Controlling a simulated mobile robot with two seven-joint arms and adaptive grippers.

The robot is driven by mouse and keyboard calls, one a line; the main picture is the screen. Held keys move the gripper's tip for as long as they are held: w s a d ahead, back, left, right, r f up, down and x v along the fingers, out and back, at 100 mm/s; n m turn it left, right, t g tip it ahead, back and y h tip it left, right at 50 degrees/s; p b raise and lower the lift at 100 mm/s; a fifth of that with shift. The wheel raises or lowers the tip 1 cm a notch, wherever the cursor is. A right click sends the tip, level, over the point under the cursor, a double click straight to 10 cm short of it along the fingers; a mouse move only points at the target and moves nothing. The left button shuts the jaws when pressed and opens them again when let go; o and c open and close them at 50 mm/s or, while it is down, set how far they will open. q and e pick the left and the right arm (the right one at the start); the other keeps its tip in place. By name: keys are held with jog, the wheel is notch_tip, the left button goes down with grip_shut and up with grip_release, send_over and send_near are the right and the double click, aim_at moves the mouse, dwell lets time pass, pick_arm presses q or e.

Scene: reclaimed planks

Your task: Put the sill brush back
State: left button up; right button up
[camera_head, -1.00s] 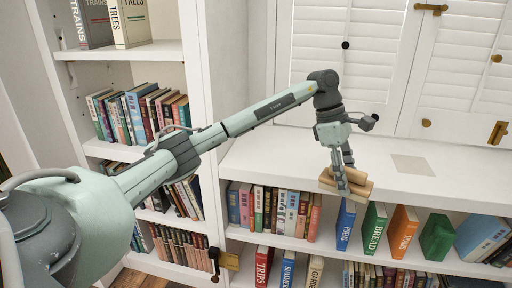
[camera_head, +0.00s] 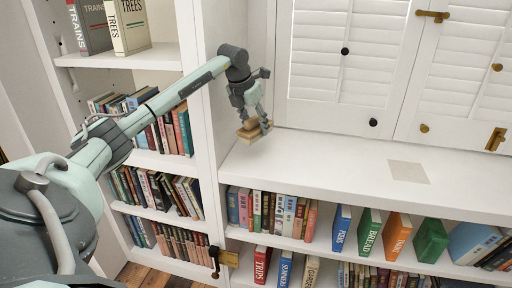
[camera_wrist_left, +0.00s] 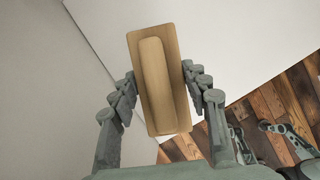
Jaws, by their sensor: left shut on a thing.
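The sill brush (camera_head: 250,132) is a tan wooden block with a raised wooden grip along its back. My left gripper (camera_head: 257,122) is shut on it and holds it near the left end of the white sill (camera_head: 310,165), close to the bookcase's upright panel. I cannot tell whether the brush touches the sill. In the left wrist view the brush (camera_wrist_left: 158,80) lies lengthwise between the two fingers of my left gripper (camera_wrist_left: 165,92). Its underside is hidden. My right gripper does not clearly show in the head view.
A pale square patch (camera_head: 409,171) marks the sill at the right. White shutters (camera_head: 345,60) with knobs rise behind the sill. A tall white bookcase (camera_head: 165,55) stands left of it. Books (camera_head: 275,212) fill shelves below the sill. The middle of the sill is clear.

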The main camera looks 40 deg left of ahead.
pick_arm(q)
notch_tip(320, 180, down, 6)
jog(key=shift+f, duration=0.4)
pick_arm(e)
jog(key=shift+s+f, duration=0.1)
jog(key=shift+f, duration=0.3)
pick_arm(q)
jog(key=shift+f, duration=0.1)
jog(key=o, duration=0.6)
jog(key=shift+f, duration=0.1)
jog(key=shift+c, duration=0.2)
jog(key=o, duration=0.5)
jog(key=shift+c, duration=0.2)
pick_arm(e)
jog(key=shift+w+a+r, duration=0.1)
jog(key=shift+w+r, duration=0.1)
jog(key=shift+r, duration=0.15)
